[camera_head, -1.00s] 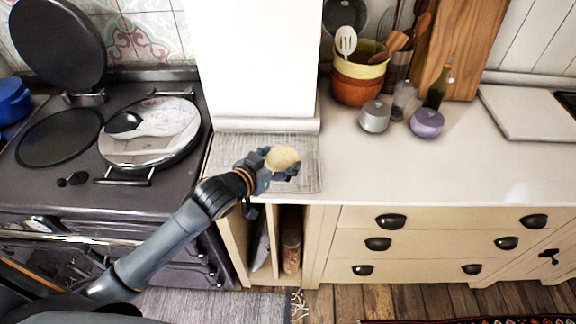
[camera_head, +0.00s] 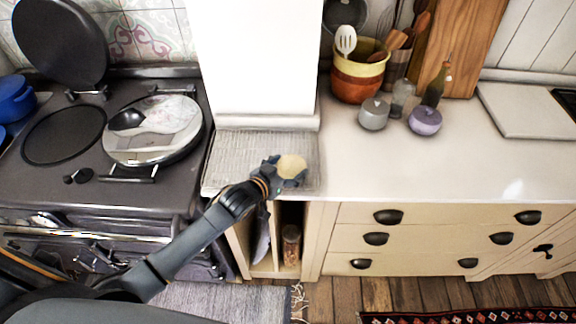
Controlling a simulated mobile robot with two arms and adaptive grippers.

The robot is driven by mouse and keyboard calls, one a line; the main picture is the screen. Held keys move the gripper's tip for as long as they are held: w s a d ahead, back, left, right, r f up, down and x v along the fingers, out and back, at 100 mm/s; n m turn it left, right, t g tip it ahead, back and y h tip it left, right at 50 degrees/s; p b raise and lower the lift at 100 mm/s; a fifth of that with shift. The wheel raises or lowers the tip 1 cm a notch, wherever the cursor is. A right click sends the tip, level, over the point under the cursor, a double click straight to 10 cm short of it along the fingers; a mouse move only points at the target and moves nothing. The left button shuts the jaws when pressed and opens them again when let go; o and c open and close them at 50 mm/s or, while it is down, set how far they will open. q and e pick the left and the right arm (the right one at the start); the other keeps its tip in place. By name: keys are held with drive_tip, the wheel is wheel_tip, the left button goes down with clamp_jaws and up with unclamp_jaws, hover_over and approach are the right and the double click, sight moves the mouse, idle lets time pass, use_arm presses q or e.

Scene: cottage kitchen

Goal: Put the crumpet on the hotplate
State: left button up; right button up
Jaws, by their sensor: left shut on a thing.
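My left gripper (camera_head: 287,174) is shut on the pale round crumpet (camera_head: 292,167). It holds the crumpet over the front right part of the grey ribbed board, right of the range cooker. The open hotplate (camera_head: 64,134) is the dark round plate at the left of the range, with its black lid (camera_head: 60,42) raised behind it. A second, shiny round lid (camera_head: 153,131) lies shut on the right side of the range, with its handle at the front. My right gripper is not in view.
The ribbed board (camera_head: 228,160) lies beside the range, below a white pillar (camera_head: 257,62). A blue pot (camera_head: 14,98) stands at the far left. Grey (camera_head: 373,114) and purple (camera_head: 425,121) lidded pots and an orange-yellow utensil bowl (camera_head: 357,82) stand on the counter. The front counter is clear.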

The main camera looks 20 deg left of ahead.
use_arm(q)
drive_tip(key=o, duration=0.9)
drive_tip(key=shift+f, duration=0.15)
drive_tip(key=shift+c, duration=0.2)
